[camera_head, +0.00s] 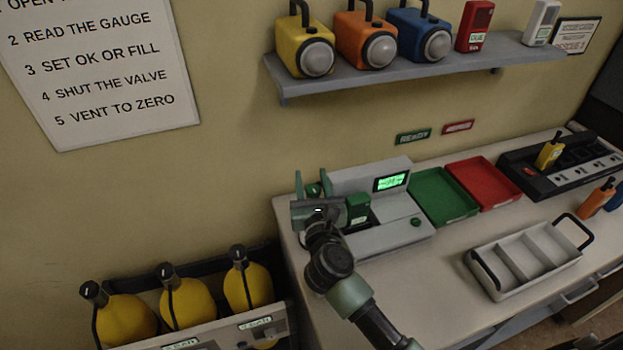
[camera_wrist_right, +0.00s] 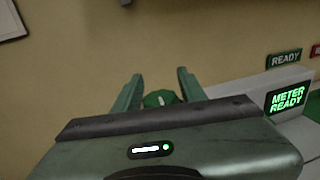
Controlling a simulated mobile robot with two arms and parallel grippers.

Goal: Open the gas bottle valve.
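A green round valve knob with a pale mark (camera_wrist_right: 160,99) shows between the fingers of my right gripper (camera_wrist_right: 160,80) in the right wrist view. In the head view the green knob (camera_head: 313,190) is at the left end of the grey test station (camera_head: 392,236), partly hidden by my right gripper (camera_head: 320,192). The fingers are open, one on each side of the knob, with a gap visible at both sides. The gas bottle's body below the knob is hidden. My left gripper is not in view.
The station's lit screen (camera_head: 390,182) reads METER READY in the wrist view. Green (camera_head: 443,197) and red (camera_head: 484,184) trays, a grey carrier (camera_head: 525,258) and a black charger (camera_head: 563,172) stand to the right. Yellow cylinders (camera_head: 188,304) stand in a rack at lower left.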

